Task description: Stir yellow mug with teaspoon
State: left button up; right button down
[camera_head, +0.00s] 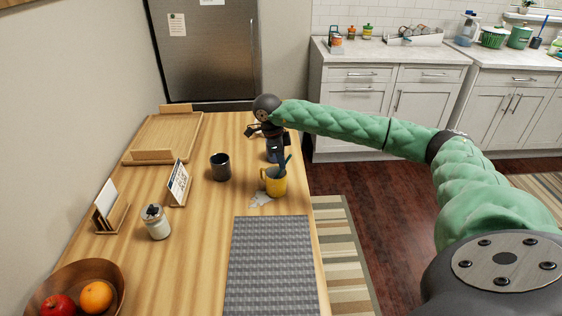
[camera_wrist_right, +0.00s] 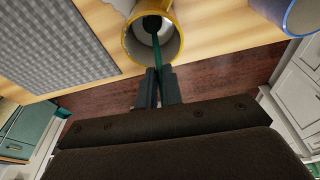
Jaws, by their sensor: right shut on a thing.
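The yellow mug (camera_head: 277,187) stands upright on the wooden table, just beyond the grey mat. It also shows at the top of the right wrist view (camera_wrist_right: 170,47). A dark green teaspoon (camera_wrist_right: 156,46) reaches into the mug, its dark bowl inside and its handle slanting out over the rim. My right gripper (camera_wrist_right: 157,80) is shut on the handle, beside and a little outside the mug's rim. In the head view the right gripper (camera_head: 279,150) hangs above and behind the mug, and its fingers are partly hard to make out. My left gripper is not in view.
A dark mug (camera_head: 220,168) stands left of the yellow one. A blue-rimmed cup (camera_wrist_right: 297,14) is partly seen at top right. A white patch (camera_head: 260,199) lies by the mug. A jar (camera_head: 156,224), fruit bowl (camera_head: 112,272) and wooden tray (camera_head: 190,133) are further left. The mat (camera_head: 270,265) is clear.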

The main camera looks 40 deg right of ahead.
jog(key=shift+d, duration=0.15)
jog(key=shift+s, duration=0.1)
jog(key=s+d+r+p, duration=0.2)
jog(key=d+r, duration=0.1)
jog(key=r, duration=0.5)
jog(key=shift+s+d+r, duration=0.15)
jog(key=shift+d+r, duration=0.2)
dwell(0.9)
dwell(0.7)
jog(key=shift+r+p, duration=0.15)
jog(key=shift+p, duration=0.2)
jog(key=v, duration=0.1)
jog(key=p+v, duration=0.1)
jog(key=v, duration=0.2)
jog(key=shift+s+d+r+p, duration=0.3)
jog(key=shift+r+p, duration=0.05)
jog(key=shift+r, duration=0.1)
